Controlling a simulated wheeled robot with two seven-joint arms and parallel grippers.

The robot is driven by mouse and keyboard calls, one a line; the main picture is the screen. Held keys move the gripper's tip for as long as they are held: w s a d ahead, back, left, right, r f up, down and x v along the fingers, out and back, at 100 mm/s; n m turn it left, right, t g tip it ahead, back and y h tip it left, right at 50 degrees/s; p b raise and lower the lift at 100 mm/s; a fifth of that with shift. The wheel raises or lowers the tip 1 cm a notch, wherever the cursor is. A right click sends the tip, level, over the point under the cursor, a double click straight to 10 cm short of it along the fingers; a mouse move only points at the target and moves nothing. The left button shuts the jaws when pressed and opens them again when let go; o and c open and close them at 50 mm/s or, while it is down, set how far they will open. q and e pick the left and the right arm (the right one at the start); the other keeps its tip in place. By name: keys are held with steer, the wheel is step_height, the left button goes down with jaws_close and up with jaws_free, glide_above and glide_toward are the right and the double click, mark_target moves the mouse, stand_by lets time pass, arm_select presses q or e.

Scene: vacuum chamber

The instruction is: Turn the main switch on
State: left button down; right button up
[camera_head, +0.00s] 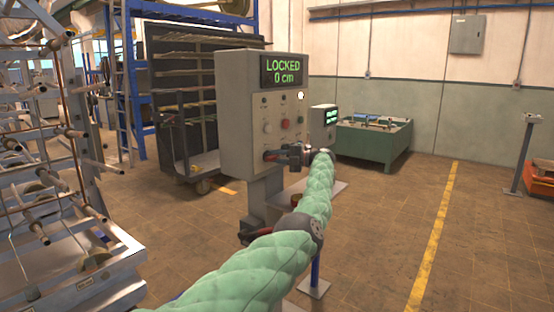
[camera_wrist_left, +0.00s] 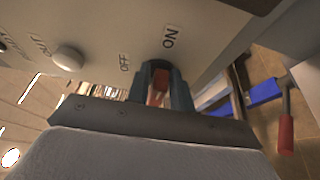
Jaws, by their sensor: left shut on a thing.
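The grey control box (camera_head: 243,85) stands near the middle of the head view, with a green display reading LOCKED and 0 cm. My left gripper (camera_head: 272,156) reaches the lower front of the box. In the left wrist view, my left gripper (camera_wrist_left: 160,76) is shut on the main switch (camera_wrist_left: 159,88), a reddish part between the dark fingers, beside the ON and OFF labels. The fingers hide most of the switch, and I cannot tell its exact position. My right gripper is not in view.
A red button (camera_head: 285,124) and several small knobs sit on the box face above the gripper. A smaller box with a green display (camera_head: 331,115) stands behind. A metal rack (camera_head: 60,200) fills the left. The floor at right is open, with a yellow line (camera_head: 433,240).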

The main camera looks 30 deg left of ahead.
arm_select(q)
steer(key=shift+f, duration=0.1)
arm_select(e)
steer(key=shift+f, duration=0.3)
arm_select(q)
steer(key=c, duration=1.4)
jaws_free()
